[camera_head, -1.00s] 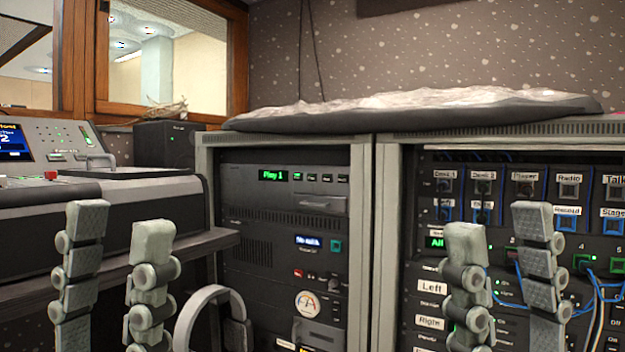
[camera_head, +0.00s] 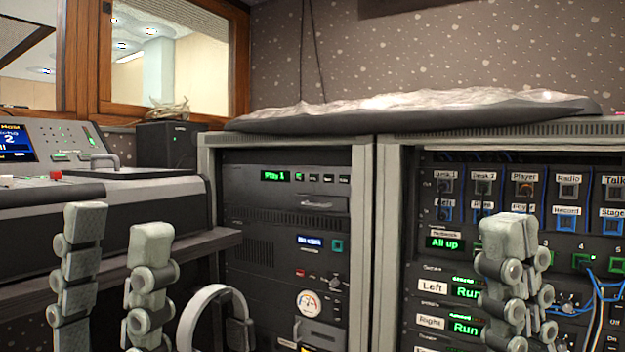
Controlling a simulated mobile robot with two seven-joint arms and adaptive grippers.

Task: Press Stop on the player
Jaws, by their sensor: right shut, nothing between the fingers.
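The player (camera_head: 262,195) is the top dark unit in the left rack, with a green "Play 1" display (camera_head: 275,176). A short row of small buttons (camera_head: 322,178) runs right of the display; their lettering is too small to read, so I cannot tell which is Stop. My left gripper (camera_head: 117,222) is open and empty at the lower left, with its two fingers apart. My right gripper (camera_head: 508,225) is shut and empty. It shows in front of the right rack, right of and lower than the player in the picture.
The right rack (camera_head: 389,230) holds labelled patch panels with cables and green "Run" displays. A mixing desk (camera_head: 100,190) and a speaker (camera_head: 168,145) are on the left. Nothing covers the player's front.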

